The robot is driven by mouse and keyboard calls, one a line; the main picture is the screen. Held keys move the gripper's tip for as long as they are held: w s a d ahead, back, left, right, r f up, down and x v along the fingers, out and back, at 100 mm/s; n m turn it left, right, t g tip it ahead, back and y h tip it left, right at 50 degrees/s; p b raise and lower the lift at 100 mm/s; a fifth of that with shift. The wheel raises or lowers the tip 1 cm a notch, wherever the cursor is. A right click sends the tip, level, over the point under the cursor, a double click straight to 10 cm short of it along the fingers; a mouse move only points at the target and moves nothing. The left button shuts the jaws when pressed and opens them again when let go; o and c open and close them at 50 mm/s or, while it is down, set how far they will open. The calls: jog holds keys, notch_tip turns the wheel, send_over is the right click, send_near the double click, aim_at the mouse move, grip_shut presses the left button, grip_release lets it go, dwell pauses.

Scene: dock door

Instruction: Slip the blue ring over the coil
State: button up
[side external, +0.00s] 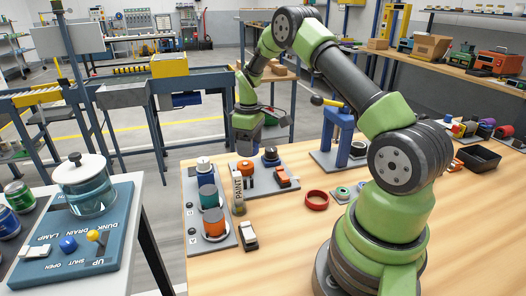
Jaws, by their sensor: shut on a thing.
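My gripper (246,150) points down above the back left of the wooden table. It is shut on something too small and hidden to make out. No blue ring shows clearly. A red ring (317,200) lies flat on the table, right of my gripper. A grey panel (221,242) at the table's left carries a teal cylinder (209,197) and an orange one (214,224). I cannot tell whether either is the coil. Behind it, a second grey panel (290,184) bears orange parts and a dark blue-topped knob (270,156).
A tube marked PAINT (239,196) stands upright just below my gripper. A small black-and-white switch (249,236) lies in front. A blue press (340,135) with a yellow-knobbed lever stands behind the red ring. A black tray (479,158) is at right. Bare wood lies front centre.

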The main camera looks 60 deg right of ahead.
aim_at(247, 164)
jog(key=shift+w+d+f, duration=0.15)
jog(key=shift+w+d, duration=0.2)
jog(key=shift+w, duration=0.35)
jog(key=shift+f, duration=3.45)
jog(key=o, duration=1.2)
jog(key=shift+c, duration=0.2)
jog(key=shift+r, duration=3.95)
